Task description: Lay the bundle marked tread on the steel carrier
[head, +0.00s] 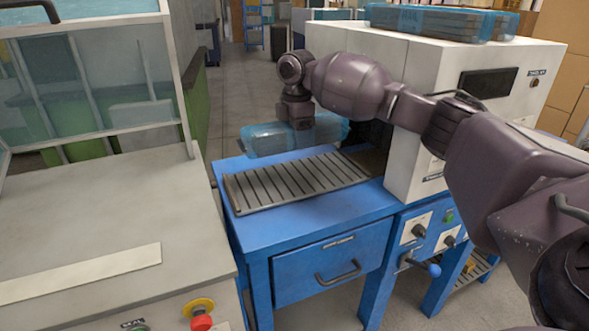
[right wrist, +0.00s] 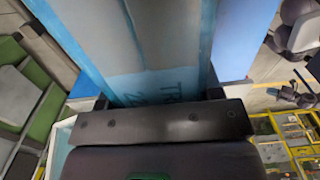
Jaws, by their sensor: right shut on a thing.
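My right gripper (head: 298,122) is shut on a long bundle wrapped in blue film (head: 266,141). It holds the bundle roughly level near the far edge of the steel carrier (head: 240,196). The carrier is a dark-rimmed slotted tray, bare on top, lying on a blue table. I cannot tell how large the gap between bundle and carrier is. In the right wrist view the bundle (right wrist: 170,45) runs away from the jaws, with handwritten letters starting "TR" on its film; the rest is hidden. My left gripper is not in view.
A white machine (head: 413,150) stands on the right of the blue table (head: 300,232), its dark opening beside the carrier. Another blue-wrapped bundle (head: 440,22) lies on top of it. A grey bench (head: 110,225) with a clear guard stands at left. The table's front strip is clear.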

